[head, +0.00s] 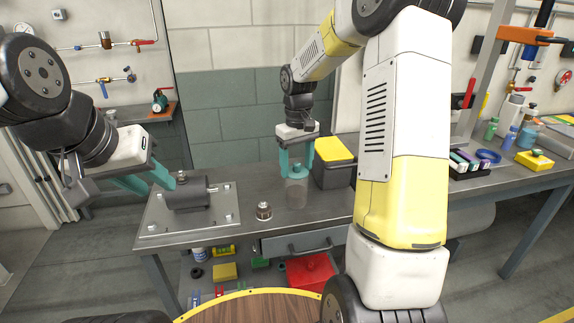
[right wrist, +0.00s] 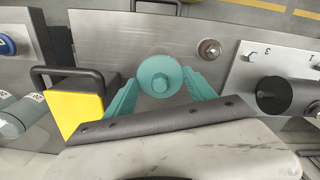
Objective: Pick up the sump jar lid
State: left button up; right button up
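The sump jar lid, a teal disc with a round knob (right wrist: 159,76), lies between the fingers of my right gripper (head: 296,160). In the head view the lid (head: 295,173) is low at the fingertips, near the back of the bench. A faint clear shape shows under it; I cannot tell whether it is the jar or a reflection. In the right wrist view the two teal fingers flank the lid and reach its edges; firm contact is not clear. My left gripper (head: 148,180) is open and empty, its fingers beside the grey pump (head: 188,192).
The pump stands on a bolted metal plate (head: 155,222). A small metal fitting (head: 264,210) stands on the workbench (head: 325,208). Bottles and small boxes fill the bench's right side.

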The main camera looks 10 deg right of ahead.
jog(key=c, duration=0.5)
jog(key=shift+r, duration=0.1)
